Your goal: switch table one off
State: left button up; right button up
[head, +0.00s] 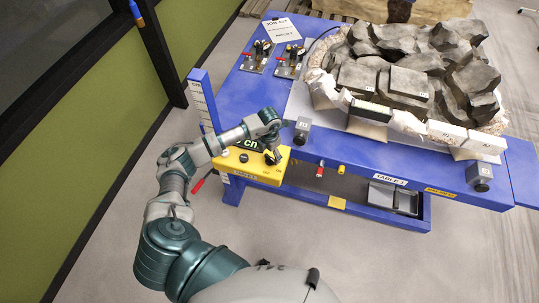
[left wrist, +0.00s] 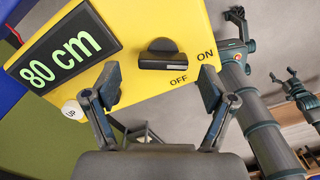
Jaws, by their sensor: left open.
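The yellow control box (head: 240,167) is mounted on the near left side of the blue table (head: 340,148). In the left wrist view, the box (left wrist: 185,20) carries a lit display (left wrist: 66,46) reading "80 cm". Which mark the knob points to is unclear. My left gripper (head: 272,156) is open and empty at the box; its fingers (left wrist: 160,85) stand either side of the knob in the picture, apparently not gripping it. In the head view the gripper partly hides the box face.
Large grey fossil blocks (head: 400,82) lie on the tabletop. Gauges on plates (head: 257,56) stand at the back left. A red and a yellow knob (head: 320,169) stick out from the table's front. A green wall (head: 90,110) is at left. Teal arm parts show at right in the wrist view.

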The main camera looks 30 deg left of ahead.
pick_arm(q)
jog(key=shift+f, duration=0.95)
jog(key=shift+d+f, duration=0.15)
jog(key=shift+f, duration=0.05)
jog(key=c, duration=1.2)
jog(key=shift+o, duration=0.2)
